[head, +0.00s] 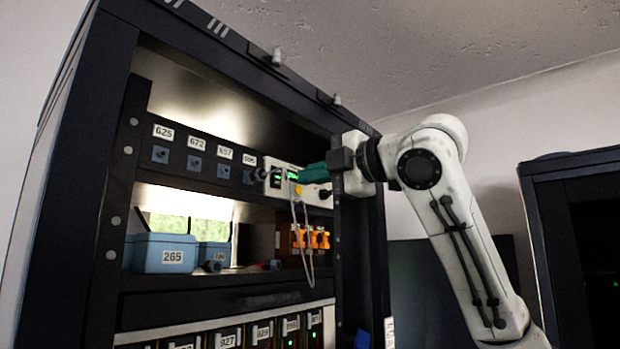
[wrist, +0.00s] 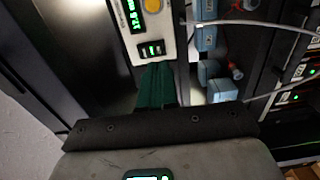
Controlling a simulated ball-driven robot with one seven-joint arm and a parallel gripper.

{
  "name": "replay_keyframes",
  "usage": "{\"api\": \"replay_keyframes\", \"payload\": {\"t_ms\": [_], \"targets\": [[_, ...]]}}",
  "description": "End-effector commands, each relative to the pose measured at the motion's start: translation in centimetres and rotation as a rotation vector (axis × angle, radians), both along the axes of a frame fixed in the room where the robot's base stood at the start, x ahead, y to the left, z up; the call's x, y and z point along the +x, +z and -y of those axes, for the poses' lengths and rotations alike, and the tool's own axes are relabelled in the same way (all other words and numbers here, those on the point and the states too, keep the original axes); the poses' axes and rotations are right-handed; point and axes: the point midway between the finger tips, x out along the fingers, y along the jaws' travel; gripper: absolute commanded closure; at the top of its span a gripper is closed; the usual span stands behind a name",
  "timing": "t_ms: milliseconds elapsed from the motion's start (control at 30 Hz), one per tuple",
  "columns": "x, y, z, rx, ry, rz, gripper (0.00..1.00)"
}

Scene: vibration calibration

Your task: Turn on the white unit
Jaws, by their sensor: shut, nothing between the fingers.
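The white unit (head: 285,180) sits in the rack's upper row, at the right end of a row of labelled ports. It carries lit green displays and a yellow button (head: 298,190). In the wrist view the white unit (wrist: 168,48) shows at top centre, with the yellow button (wrist: 152,5) at the top edge and a small dark panel with green lights (wrist: 152,50) below the display. My gripper (head: 302,174) has green fingers, which are shut and empty. In the wrist view its fingertips (wrist: 157,66) lie just below the small panel; I cannot tell whether they touch it.
The dark rack (head: 95,190) frames the unit, with its right post beside my gripper. A grey cable (head: 306,235) hangs below the unit. Blue boxes (head: 165,253) and orange parts (head: 310,239) stand on the shelf below. Another dark cabinet (head: 575,220) stands at right.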

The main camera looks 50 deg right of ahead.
Motion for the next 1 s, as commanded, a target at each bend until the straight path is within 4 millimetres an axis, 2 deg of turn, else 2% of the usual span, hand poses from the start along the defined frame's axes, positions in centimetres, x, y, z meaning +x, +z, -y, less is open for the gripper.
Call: {"api": "replay_keyframes", "payload": {"t_ms": [600, 767, 1000], "targets": [[-8.0, -1.3, 0.3, 0.0, 0.0, -0.002, 1.0], [-8.8, -1.3, 0.3, 0.0, 0.001, -0.003, 1.0], [-8.9, -1.3, 0.3, 0.0, 0.001, -0.003, 1.0]]}}
